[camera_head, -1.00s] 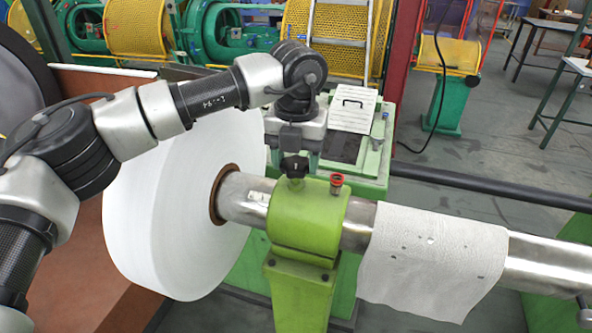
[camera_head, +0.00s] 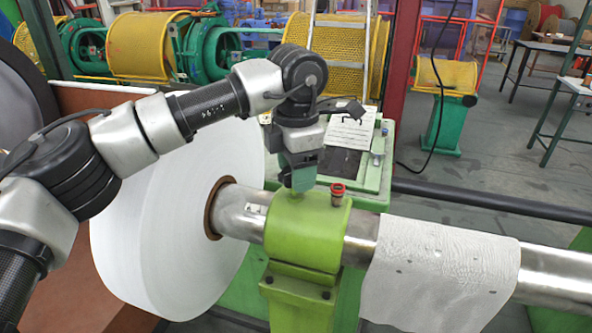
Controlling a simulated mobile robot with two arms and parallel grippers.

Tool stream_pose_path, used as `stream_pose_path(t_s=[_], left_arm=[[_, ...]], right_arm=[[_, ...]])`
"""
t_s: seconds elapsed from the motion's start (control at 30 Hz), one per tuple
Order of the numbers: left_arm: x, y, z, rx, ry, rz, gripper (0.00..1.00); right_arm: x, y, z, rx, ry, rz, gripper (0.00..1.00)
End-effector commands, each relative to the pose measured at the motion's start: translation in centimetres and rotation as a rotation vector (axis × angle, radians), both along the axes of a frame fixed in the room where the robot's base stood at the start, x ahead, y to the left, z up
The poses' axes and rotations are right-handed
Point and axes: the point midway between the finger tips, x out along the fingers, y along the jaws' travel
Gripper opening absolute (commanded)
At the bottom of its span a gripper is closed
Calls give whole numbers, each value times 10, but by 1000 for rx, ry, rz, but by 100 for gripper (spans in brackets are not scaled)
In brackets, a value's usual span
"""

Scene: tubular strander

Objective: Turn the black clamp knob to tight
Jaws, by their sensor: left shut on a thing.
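My left gripper (camera_head: 298,183) points down onto the top of the green clamp block (camera_head: 307,232). It is shut where the black clamp knob stands on the block. The fingers and wrist hide the knob, so its angle cannot be seen. The block sits around the shiny metal shaft (camera_head: 238,212), on a green stand. My right gripper is not in view.
A small red-topped fitting (camera_head: 338,193) stands on the block, just right of the gripper. A large white roll (camera_head: 165,225) is on the shaft at left. A white cloth (camera_head: 440,268) hangs over the shaft at right.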

Motion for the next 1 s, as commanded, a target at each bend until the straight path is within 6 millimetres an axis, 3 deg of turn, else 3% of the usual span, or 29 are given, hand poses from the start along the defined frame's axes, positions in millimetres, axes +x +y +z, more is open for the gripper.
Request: stream_pose_path(t_s=[1.0], left_arm=[[0,0,3,-3,-6,-962,32]], right_arm=[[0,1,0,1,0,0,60]])
